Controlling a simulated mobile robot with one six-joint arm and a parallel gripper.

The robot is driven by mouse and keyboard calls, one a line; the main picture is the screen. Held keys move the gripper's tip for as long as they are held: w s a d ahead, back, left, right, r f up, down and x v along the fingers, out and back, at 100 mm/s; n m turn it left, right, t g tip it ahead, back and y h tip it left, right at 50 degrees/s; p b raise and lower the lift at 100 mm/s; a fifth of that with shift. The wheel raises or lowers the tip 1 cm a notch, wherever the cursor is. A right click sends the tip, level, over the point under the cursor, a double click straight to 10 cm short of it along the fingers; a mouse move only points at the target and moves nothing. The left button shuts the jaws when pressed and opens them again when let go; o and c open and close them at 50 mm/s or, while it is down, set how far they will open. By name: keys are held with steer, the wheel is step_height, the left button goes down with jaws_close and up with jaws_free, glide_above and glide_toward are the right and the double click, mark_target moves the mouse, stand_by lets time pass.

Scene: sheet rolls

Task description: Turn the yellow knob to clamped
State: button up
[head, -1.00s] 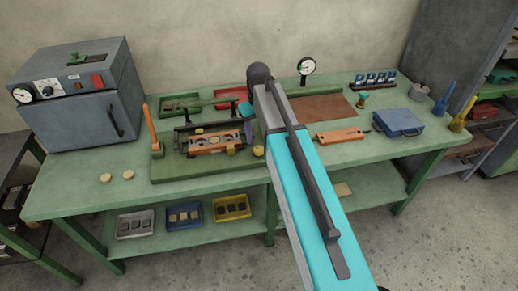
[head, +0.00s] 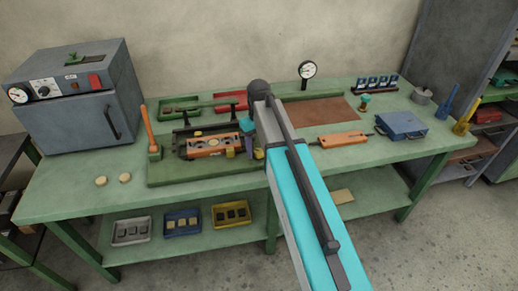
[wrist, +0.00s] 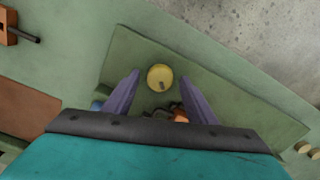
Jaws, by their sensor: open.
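The yellow knob (wrist: 160,78) is round, with a small dark mark near its lower edge. It sits on the dark green board (wrist: 220,95). In the head view the knob (head: 258,154) is partly hidden by my arm at the board's right end. My gripper (wrist: 160,74) is open, its two purple fingers on either side of the knob in the wrist view, with gaps to both. In the head view my gripper (head: 249,147) points down by the knob; its height above the board is unclear. No clamped marking is readable.
An orange fixture (head: 205,146) stands on the board left of the knob, with an upright orange lever (head: 148,127) farther left. An orange tool (head: 340,140) lies to the right. Two pale discs (head: 101,181) lie at the bench's front left.

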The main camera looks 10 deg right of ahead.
steer(key=c, duration=1)
steer(key=shift+c, duration=0.2)
steer(key=shift+m, duration=0.4)
steer(key=m+p, duration=0.1)
steer(key=m, duration=0.2)
steer(key=shift+d, duration=0.1)
steer(key=m, duration=0.5)
steer(key=shift+m+p, duration=0.3)
steer(key=m, duration=0.8)
steer(key=shift+d+p, duration=0.1)
steer(key=shift+p, duration=0.3)
steer(key=shift+m, duration=0.4)
